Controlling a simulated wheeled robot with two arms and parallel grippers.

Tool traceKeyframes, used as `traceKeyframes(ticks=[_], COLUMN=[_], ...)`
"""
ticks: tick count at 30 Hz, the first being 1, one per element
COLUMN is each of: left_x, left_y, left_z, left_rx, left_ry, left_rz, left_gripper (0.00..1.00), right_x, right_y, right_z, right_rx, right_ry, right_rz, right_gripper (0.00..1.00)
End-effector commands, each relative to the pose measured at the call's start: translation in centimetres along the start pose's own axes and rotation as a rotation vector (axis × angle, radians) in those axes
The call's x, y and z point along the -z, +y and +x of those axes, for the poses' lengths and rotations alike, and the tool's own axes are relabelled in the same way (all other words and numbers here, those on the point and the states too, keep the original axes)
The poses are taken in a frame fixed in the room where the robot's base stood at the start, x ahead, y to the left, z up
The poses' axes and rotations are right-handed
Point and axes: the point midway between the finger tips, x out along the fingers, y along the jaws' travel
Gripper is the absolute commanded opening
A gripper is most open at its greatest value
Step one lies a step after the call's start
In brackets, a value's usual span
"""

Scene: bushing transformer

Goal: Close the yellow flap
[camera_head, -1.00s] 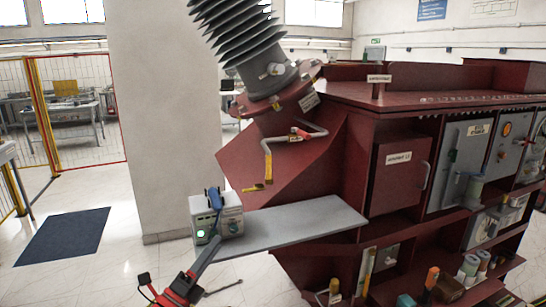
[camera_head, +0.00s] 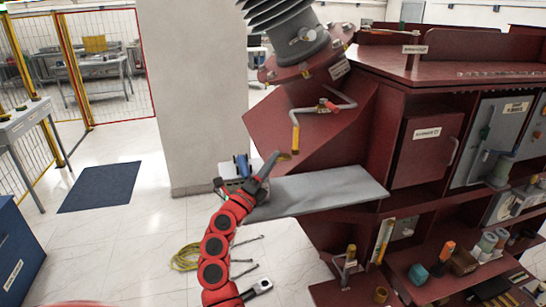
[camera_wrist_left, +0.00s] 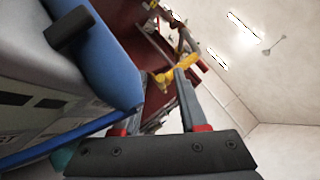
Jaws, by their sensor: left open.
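A yellow piece (camera_head: 285,157), apparently the flap, shows just right of my left gripper (camera_head: 268,163), by the lower tip of the red slanted panel. A longer yellow handle (camera_head: 295,138) hangs from the bent pipe above it. In the left wrist view, yellow parts (camera_wrist_left: 176,74) show just beyond the tips of my left gripper (camera_wrist_left: 156,92). The jaws are open; I cannot tell whether a finger touches the yellow. The box with blue handles (camera_head: 243,165) stands at the grey shelf's left end, partly hidden by my arm. My right gripper is not in view.
The grey shelf (camera_head: 325,188) is bare to the right. The red cabinet (camera_head: 420,165) fills the right side, with small items on its lower shelves. A large grey insulator (camera_head: 300,42) rises above the slanted panel. A yellow coiled cable (camera_head: 185,257) lies on the floor.

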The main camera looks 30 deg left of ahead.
Motion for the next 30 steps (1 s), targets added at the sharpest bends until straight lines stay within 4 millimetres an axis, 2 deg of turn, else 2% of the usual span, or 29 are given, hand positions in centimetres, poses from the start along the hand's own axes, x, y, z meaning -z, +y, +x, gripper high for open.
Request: traceKeyframes(ticks=[4,12,19,30], left_x=[0.01,0.01,0.00,0.04], left_y=[-0.10,-0.06,-0.04,-0.01], left_z=[0.88,0.95,0.93,0.93], left_rx=[0.001,0.001,0.000,-0.001], left_ry=[0.002,0.000,0.000,0.000], left_rz=[0.001,0.002,0.002,0.002], left_gripper=[0.42,0.42,0.01,0.00], right_x=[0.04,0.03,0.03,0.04], right_y=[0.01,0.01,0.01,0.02], right_z=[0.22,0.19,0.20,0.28], right_rx=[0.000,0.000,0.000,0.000], right_ry=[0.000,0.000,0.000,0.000], right_rz=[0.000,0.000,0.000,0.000], right_gripper=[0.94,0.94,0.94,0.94])
